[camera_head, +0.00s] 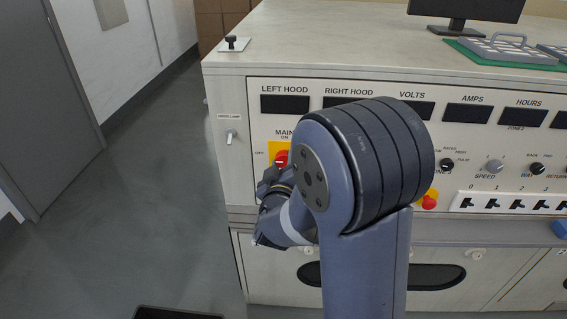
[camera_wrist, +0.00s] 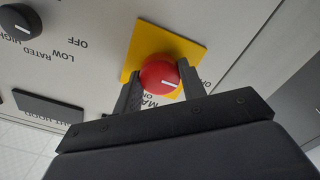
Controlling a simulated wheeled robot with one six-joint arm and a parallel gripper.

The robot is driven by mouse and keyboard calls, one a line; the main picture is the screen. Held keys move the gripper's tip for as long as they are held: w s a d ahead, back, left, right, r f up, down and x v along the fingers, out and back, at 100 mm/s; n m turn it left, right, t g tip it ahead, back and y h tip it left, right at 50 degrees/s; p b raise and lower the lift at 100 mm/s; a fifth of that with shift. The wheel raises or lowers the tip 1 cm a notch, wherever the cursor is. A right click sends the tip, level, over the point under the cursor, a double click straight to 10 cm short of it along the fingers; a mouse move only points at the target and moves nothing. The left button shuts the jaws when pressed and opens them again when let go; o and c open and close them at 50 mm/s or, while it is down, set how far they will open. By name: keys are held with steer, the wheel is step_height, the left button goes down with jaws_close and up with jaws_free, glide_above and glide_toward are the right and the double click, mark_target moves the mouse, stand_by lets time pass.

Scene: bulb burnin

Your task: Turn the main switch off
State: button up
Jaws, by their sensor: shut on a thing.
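The main switch is a red knob (camera_wrist: 158,74) on a yellow plate (camera_wrist: 143,37), seen close up in the wrist view. My gripper (camera_wrist: 160,80) is shut on the knob, with one dark finger on each side of it. The knob's white mark lies nearly level in the wrist view, its outer end towards the OFF lettering at the right; the ON lettering is below the knob. In the head view the knob (camera_head: 281,158) shows under the MAIN label, partly hidden by my arm, and OFF is printed to its left.
The panel carries a black knob (camera_wrist: 19,21), a small toggle (camera_head: 230,136) at its left side, a second red knob (camera_head: 429,202), and a row of black switches (camera_head: 491,203). My arm hides the panel's middle. Open floor (camera_head: 150,210) lies left of the cabinet.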

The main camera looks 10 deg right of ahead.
steer(key=o, duration=1)
steer(key=v, duration=1.1)
steer(key=shift+w, duration=0.2)
steer(key=x, duration=1)
steer(key=shift+w+d, duration=0.15)
steer(key=shift+w, duration=0.15)
steer(key=shift+s, duration=0.1)
